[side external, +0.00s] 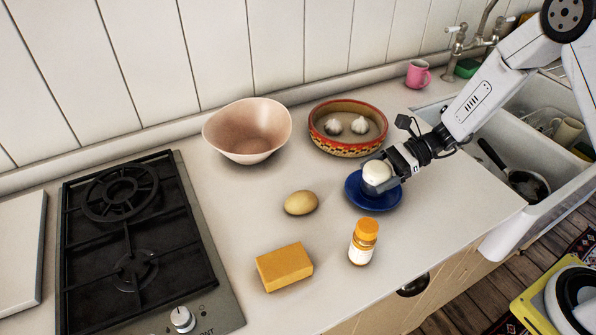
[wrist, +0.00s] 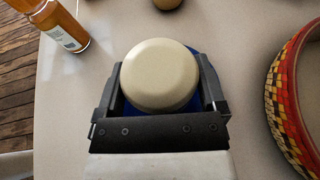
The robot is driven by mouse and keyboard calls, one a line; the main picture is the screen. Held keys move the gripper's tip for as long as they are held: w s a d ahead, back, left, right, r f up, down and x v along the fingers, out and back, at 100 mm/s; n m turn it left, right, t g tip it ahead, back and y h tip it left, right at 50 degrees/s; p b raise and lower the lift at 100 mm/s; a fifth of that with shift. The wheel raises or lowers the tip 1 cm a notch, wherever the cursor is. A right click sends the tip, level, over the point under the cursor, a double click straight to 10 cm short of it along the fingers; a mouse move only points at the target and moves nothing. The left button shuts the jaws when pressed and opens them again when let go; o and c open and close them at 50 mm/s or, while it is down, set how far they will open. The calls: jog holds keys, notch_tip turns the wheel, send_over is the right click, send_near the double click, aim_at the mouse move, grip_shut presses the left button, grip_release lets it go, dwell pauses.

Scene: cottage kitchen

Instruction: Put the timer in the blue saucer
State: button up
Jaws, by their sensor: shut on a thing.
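The timer (side external: 377,173) is a round, cream-white thing held between the fingers of my gripper (side external: 384,172). In the wrist view the timer (wrist: 160,75) sits between both fingers of my gripper (wrist: 161,88), which are shut on it. The blue saucer (side external: 372,201) is on the counter directly below the timer. In the wrist view only slivers of the saucer (wrist: 205,140) show around the timer and fingers. Whether the timer touches the saucer, or hangs just above it, I cannot tell.
A patterned bowl (side external: 347,148) with garlic stands behind the saucer. An orange-capped bottle (side external: 362,243) stands in front. A potato (side external: 301,203), yellow sponge (side external: 284,267) and pink bowl (side external: 248,132) lie left. The sink (side external: 545,150) is right. Bare counter surrounds the saucer.

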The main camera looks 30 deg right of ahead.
jog(key=shift+f, duration=0.6)
jog(key=shift+f, duration=0.1)
jog(key=o, duration=1.3)
jog(key=shift+d, duration=0.1)
jog(key=v, duration=1.2)
